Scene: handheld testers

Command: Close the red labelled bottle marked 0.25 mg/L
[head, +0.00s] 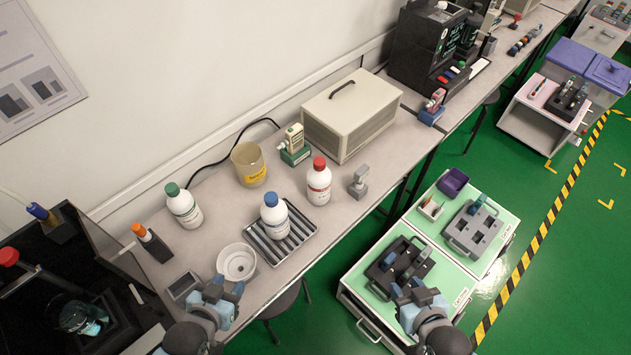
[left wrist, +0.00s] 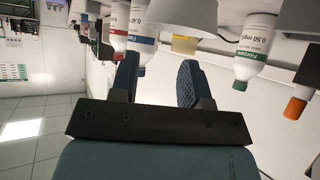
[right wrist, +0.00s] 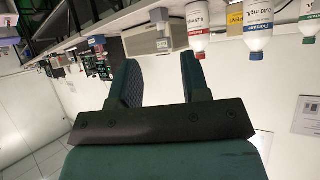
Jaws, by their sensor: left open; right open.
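The red labelled bottle (head: 319,184) is white with a red cap (head: 319,163) on top. It stands upright on the bench beside the striped tray's right end; I cannot tell how tight its cap is. It hangs inverted in the right wrist view (right wrist: 198,25), its small label print hard to read, and is partly visible in the left wrist view (left wrist: 119,20). My left gripper (head: 225,288) is open and empty at the bench's front edge, near the white bowl. My right gripper (head: 413,291) is open and empty in front of the green-topped cart, well away from the bottle.
A blue-capped bottle (head: 275,219) stands on the striped tray (head: 305,235), left of the red one. A green-capped bottle (head: 184,209), yellow-labelled beaker (head: 248,165), white bowl (head: 237,262) and grey device (head: 358,184) stand nearby. A beige box (head: 350,117) is behind.

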